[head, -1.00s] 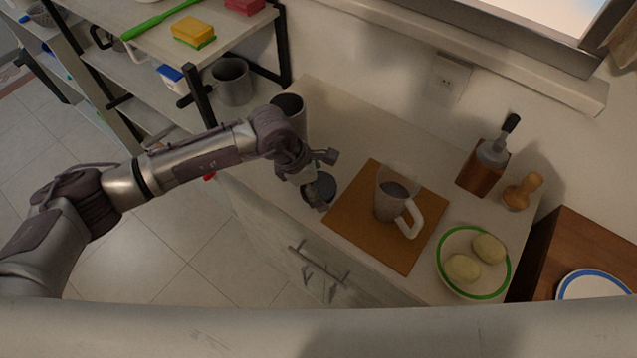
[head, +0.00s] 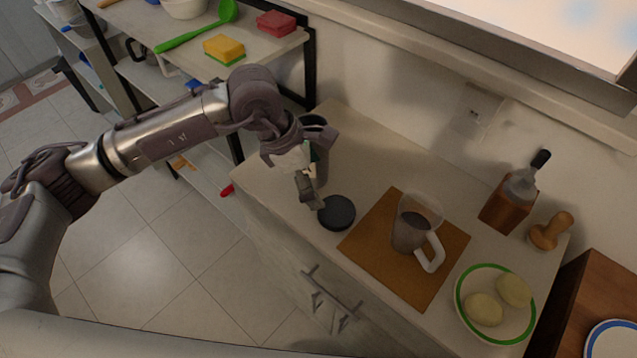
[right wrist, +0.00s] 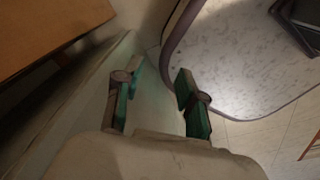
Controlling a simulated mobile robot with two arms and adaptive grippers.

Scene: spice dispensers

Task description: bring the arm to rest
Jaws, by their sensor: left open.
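My left gripper (head: 318,170) is open at the left end of the counter, in front of a dark-topped container (head: 313,121) that it partly hides. I cannot tell whether they touch. A black round lid-like disc (head: 338,213) lies on the counter just right of and below the fingers. My right gripper (right wrist: 156,100) shows in the right wrist view with its green-padded fingers apart and nothing between them.
A clear jug (head: 412,228) with dark contents stands on a brown board (head: 375,255). A green-rimmed plate (head: 468,318) holds two pale rounded pieces. A shelf (head: 285,48) with sponges stands behind my left arm. Floor at left is clear.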

